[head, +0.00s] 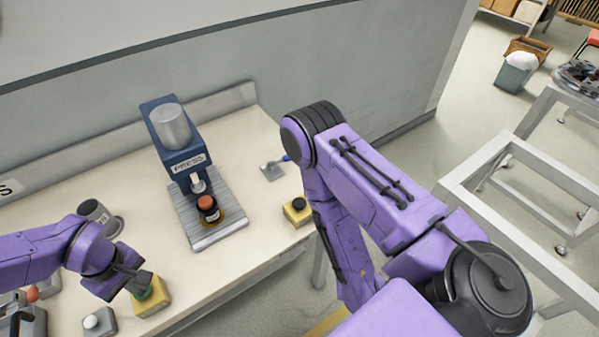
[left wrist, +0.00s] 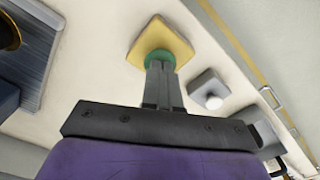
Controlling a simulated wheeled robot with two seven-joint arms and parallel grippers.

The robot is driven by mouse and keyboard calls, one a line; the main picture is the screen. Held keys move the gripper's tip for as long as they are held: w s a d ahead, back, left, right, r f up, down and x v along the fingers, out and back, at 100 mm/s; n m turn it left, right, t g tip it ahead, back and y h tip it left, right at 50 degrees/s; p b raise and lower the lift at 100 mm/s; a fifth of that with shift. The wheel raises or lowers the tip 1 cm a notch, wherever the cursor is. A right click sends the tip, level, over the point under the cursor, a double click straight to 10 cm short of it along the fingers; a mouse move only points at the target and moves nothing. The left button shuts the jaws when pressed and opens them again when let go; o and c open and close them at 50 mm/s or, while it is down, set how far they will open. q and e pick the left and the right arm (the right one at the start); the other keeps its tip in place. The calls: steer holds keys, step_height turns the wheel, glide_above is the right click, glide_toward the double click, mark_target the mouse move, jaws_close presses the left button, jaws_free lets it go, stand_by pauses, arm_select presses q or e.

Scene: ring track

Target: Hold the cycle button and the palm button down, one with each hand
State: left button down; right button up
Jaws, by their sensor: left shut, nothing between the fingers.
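A yellow box (head: 153,298) with a green button (head: 155,291) stands at the table's front left. My left gripper (head: 146,289) is shut and empty, its fingertips at the green button. In the left wrist view the closed fingers (left wrist: 158,72) meet the green button (left wrist: 158,60) on the yellow box (left wrist: 163,40); how far it is pressed cannot be told. A second yellow box (head: 297,214) with a black button (head: 298,204) sits at the table's right edge, apart from both arms. My right arm is bent in front of the table; its gripper is not visible.
A blue press (head: 172,140) with a ribbed base stands mid-table, holding a red-topped dark part (head: 208,208). A grey box with a white button (head: 100,322) is beside the left yellow box.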

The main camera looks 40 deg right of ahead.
steer(key=shift+f, duration=0.2)
steer(key=shift+r, duration=0.4)
stand_by(0.6)
steer(key=shift+w, duration=0.2)
steer(key=c, duration=0.6)
steer(key=w+d+r+m+h, duration=0.1)
steer(key=w+m, duration=0.1)
steer(key=w, duration=0.1)
steer(key=w+d+r+m+h, duration=0.1)
steer(key=w+r+m, duration=0.1)
steer(key=w+d+r+m+h, duration=0.1)
steer(key=w+m, duration=0.1)
steer(key=w, duration=0.1)
steer(key=shift+w+d+r+m, duration=0.25)
steer(key=shift+w+d+m, duration=0.05)
steer(key=shift+d, duration=0.05)
jaws_close()
steer(key=m+g+y, duration=0.3)
steer(key=m+y, duration=0.3)
steer(key=m, duration=1.1)
glide_toward(299, 202)
steer(key=shift+w+d+f, duration=0.1)
steer(key=shift+f, duration=1.25)
steer(key=shift+w+d+f, duration=0.1)
steer(key=shift+f, duration=1.25)
steer(key=shift+s+f, duration=0.1)
steer(key=shift+f, duration=1.25)
